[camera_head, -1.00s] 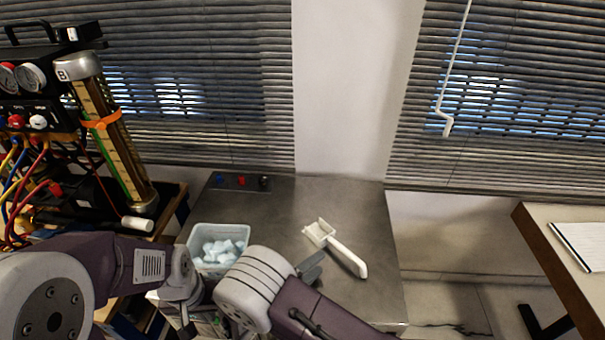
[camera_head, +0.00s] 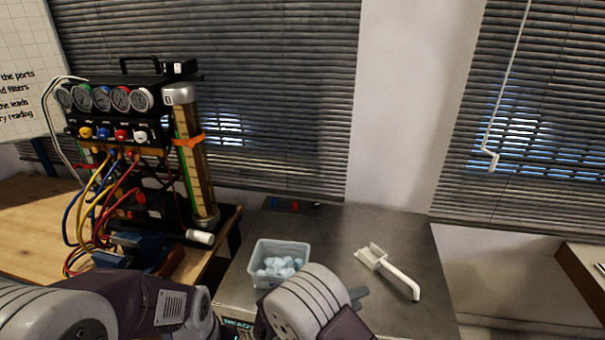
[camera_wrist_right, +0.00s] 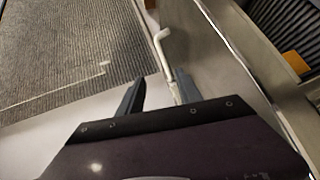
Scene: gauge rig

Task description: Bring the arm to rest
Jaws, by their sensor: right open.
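My right gripper (camera_head: 358,293) shows only in part in the head view, a grey fingertip past the white wrist joint, over the grey bench. In the right wrist view the gripper (camera_wrist_right: 158,92) has its two dark fingers apart with nothing held between them. A white scoop-like tool with a bent handle (camera_head: 400,278) lies on the bench to the right of the gripper. Its handle (camera_wrist_right: 164,50) shows beyond the fingers in the wrist view, apart from them as far as I can tell. My left arm enters at lower left; its gripper is out of sight.
A clear bin (camera_head: 255,266) of pale blue pieces stands on the grey bench (camera_head: 420,240), just behind my right wrist. The gauge rig (camera_head: 118,105) with coloured leads and an upright tube (camera_head: 195,160) stands on the wooden table (camera_head: 30,205). Bench space around the tool is clear.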

